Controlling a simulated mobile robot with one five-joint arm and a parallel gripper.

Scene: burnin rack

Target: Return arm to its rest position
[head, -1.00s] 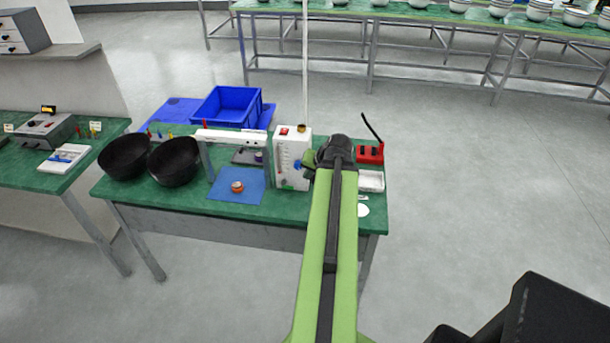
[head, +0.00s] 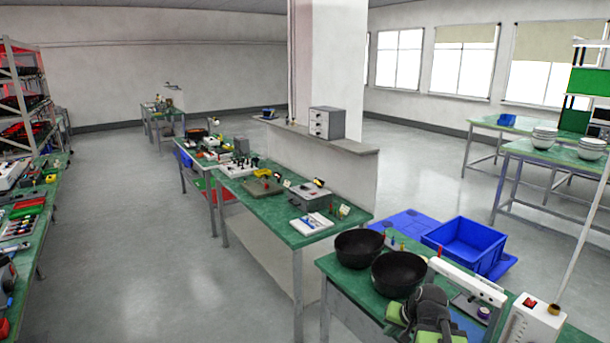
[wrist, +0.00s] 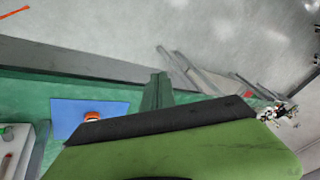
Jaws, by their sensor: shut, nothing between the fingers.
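My arm shows low in the head view, its dark joint and green links in front of the near bench (head: 345,290). My gripper (wrist: 157,78) shows in the middle of the wrist view as a narrow dark green shape, its fingers together and empty. One of my green links with a dark strip fills the bottom of the wrist view. Beyond it are a blue mat (wrist: 68,113) and a small orange-and-white round thing (wrist: 92,116), partly hidden by the link. I see no contact between my fingers and anything.
Two black bowls (head: 359,247) stand on the near bench, close to my arm. A white box (head: 530,324) with a red switch stands to the right. A blue crate (head: 463,243) lies behind the bench. Open floor (head: 170,270) is at the left.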

